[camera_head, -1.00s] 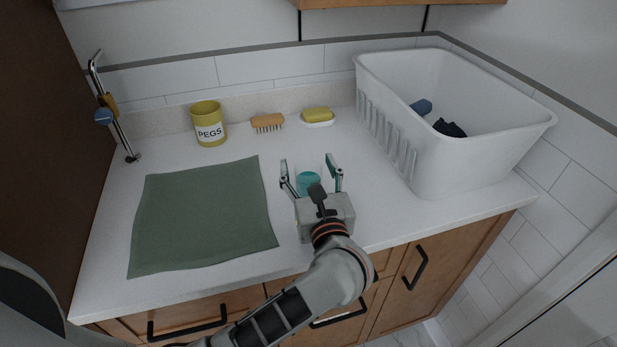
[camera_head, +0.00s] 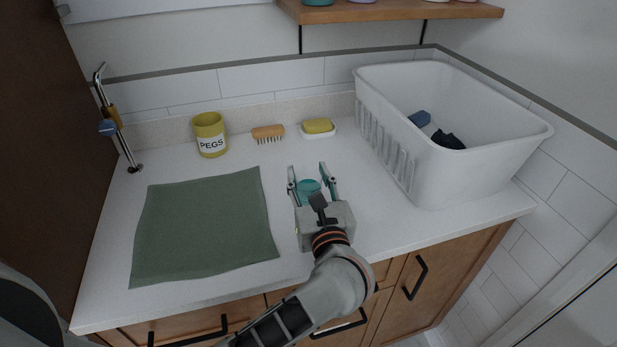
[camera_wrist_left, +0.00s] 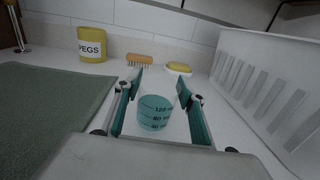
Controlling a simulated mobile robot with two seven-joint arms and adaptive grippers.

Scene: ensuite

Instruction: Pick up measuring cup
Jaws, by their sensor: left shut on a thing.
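The measuring cup (camera_head: 308,187) is a small teal cup on the white counter, right of the green cloth. In the left wrist view the cup (camera_wrist_left: 154,113) shows dark level marks and stands upright between the two fingers. My left gripper (camera_head: 308,172) reaches over the counter with a finger on each side of the cup, shut on it. The gripper body hides part of the cup in the head view. In the left wrist view my left gripper (camera_wrist_left: 157,82) has its fingertips beyond the cup. My right gripper is not in view.
A green cloth (camera_head: 205,228) lies to the left. A yellow pegs pot (camera_head: 209,134), a wooden brush (camera_head: 268,132) and a yellow soap on a white dish (camera_head: 318,127) stand at the back. A white laundry basket (camera_head: 455,165) stands close on the right.

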